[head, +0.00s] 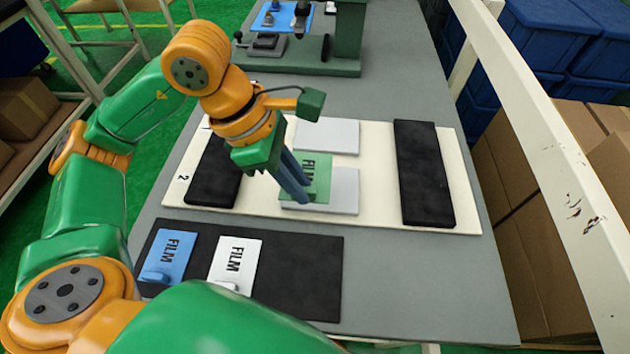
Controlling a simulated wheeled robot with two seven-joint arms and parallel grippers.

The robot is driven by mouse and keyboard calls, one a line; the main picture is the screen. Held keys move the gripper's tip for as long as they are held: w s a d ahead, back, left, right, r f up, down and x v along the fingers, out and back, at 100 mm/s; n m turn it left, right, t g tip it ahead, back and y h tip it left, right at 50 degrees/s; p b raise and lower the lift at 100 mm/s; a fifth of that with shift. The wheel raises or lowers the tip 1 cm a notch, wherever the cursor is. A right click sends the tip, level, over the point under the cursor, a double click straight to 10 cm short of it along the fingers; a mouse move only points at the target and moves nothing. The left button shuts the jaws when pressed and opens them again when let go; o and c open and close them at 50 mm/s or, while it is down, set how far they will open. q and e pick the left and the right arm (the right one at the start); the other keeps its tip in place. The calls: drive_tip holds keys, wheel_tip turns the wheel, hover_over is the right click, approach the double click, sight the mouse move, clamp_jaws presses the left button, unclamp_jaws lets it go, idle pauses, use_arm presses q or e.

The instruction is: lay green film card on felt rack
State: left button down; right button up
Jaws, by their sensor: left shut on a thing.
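My left gripper (297,193) reaches in from the left and points down over the cream board. It is shut on the green film card (320,172), near the card's left side. The fingers hide part of the card. The card is over the nearer light grey block (345,190); I cannot tell whether it touches it. A black felt-like mat (300,285), which looks like the felt rack, lies at the front. A blue film card (170,250) and a white film card (235,258) lie on its left and middle; its right part is bare. My right gripper is not in view.
The cream board (378,200) also carries a black pad at left (213,178), a black pad at right (424,172) and a farther grey block (327,135). A green machine (340,45) stands at the back. The grey table (430,280) is clear at front right.

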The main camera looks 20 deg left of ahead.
sight(313, 178)
use_arm(q)
drive_tip(key=w+f, duration=0.2)
drive_tip(key=w+d+f, duration=0.1)
drive_tip(key=w+f, duration=0.1)
drive_tip(key=f, duration=0.1)
drive_tip(key=shift+w+d+p, duration=0.15)
drive_tip(key=shift+p, duration=0.15)
wheel_tip(313, 178, down, 4)
drive_tip(key=shift+w+r, duration=0.15)
drive_tip(key=shift+f, duration=0.2)
drive_tip(key=c, duration=0.9)
unclamp_jaws()
drive_tip(key=shift+o, duration=0.2)
